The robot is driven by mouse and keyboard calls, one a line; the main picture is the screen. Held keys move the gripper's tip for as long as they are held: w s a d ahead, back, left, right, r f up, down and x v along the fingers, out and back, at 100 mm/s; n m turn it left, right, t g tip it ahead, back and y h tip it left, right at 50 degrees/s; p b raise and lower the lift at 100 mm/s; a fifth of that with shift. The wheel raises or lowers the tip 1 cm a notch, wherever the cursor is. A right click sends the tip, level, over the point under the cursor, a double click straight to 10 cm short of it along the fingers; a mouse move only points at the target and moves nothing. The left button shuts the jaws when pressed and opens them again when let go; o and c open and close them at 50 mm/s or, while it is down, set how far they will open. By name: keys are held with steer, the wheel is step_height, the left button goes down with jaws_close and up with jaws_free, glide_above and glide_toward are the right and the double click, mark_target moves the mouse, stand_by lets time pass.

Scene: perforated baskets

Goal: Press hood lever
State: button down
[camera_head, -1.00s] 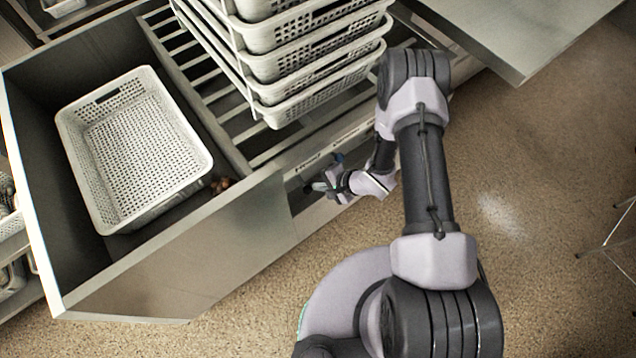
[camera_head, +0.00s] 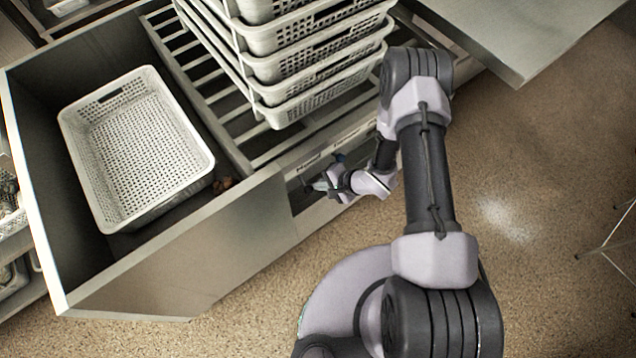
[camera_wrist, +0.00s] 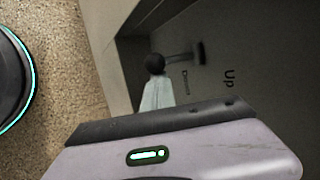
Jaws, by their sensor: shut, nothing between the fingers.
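The hood lever (camera_wrist: 178,58) is a short dark rod with a round black knob, standing out from a dark recessed panel in the wrist view. The words "Up" and "Down" are printed on the panel beside it. My gripper (camera_wrist: 157,92) is shut and empty, its pale fingers just below the knob in the picture. The fingertips seem to be at the knob, but I cannot tell whether they touch it. In the head view my gripper (camera_head: 322,184) is at the recess in the metal front, and the lever is too small to make out clearly.
A white perforated basket (camera_head: 204,170) sits in the open bin at left. A stack of baskets (camera_head: 290,70) stands on the slatted rack behind the gripper. A metal counter (camera_head: 540,35) juts in at upper right. The floor (camera_head: 540,210) at right is mostly clear.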

steer(key=shift+r, duration=0.15)
steer(key=shift+a+r+p, duration=0.1)
steer(key=shift+r+p, duration=1.45)
steer(key=shift+r, duration=0.05)
steer(key=shift+w+r, duration=0.1)
steer(key=shift+r+p, duration=0.65)
steer(key=shift+r, duration=0.05)
